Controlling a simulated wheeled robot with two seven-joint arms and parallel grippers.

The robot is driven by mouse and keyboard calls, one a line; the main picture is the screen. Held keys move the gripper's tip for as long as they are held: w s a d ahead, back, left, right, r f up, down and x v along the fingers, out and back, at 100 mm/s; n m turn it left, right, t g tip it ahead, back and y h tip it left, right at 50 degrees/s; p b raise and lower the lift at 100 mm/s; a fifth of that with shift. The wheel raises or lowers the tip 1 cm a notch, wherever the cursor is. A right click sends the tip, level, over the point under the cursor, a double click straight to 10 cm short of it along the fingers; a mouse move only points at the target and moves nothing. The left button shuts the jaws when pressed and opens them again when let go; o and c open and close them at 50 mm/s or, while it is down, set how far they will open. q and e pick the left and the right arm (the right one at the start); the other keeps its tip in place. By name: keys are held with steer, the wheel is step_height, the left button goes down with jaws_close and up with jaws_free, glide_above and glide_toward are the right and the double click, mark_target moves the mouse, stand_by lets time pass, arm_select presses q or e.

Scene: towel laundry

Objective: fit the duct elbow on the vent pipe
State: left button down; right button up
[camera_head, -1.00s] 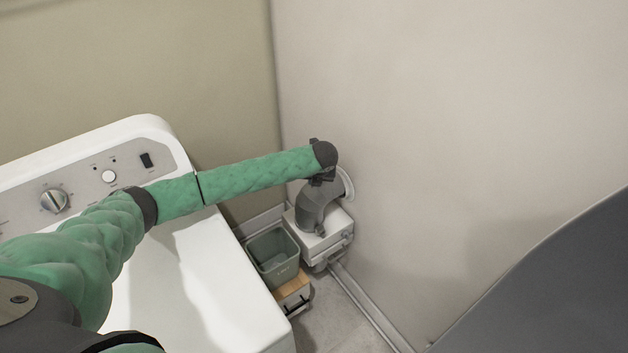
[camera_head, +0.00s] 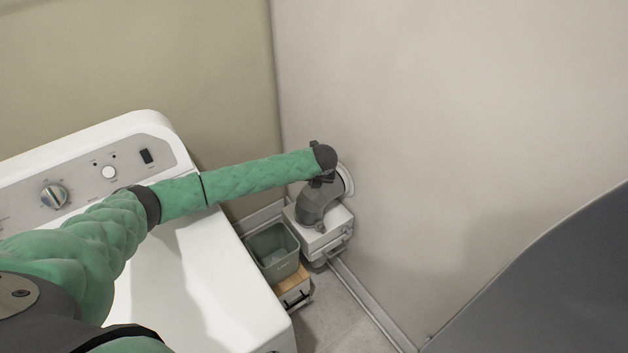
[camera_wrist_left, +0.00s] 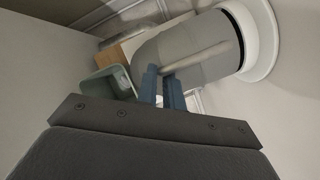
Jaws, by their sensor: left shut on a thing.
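The grey duct elbow (camera_head: 311,207) is at the right wall, above a white box in the corner. My left gripper (camera_head: 320,181) is shut on it from above. In the left wrist view, the blue-grey fingers (camera_wrist_left: 164,86) close on a raised bar on the side of the elbow (camera_wrist_left: 200,62). The elbow's upper end faces the round white wall flange (camera_head: 346,180) of the vent. That flange (camera_wrist_left: 262,45) also shows in the wrist view, with a dark ring between it and the elbow. The vent pipe itself is hidden, so I cannot tell how deep the elbow sits.
A white dryer (camera_head: 215,285) with a control panel stands at the left, below my left arm. A grey-green bin (camera_head: 273,253) sits between the dryer and the white box (camera_head: 325,237). A wooden-topped piece (camera_head: 293,283) stands in front.

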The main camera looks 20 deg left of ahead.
arm_select(q)
steer(key=c, duration=1.5)
jaws_free()
steer(key=shift+o, duration=0.2)
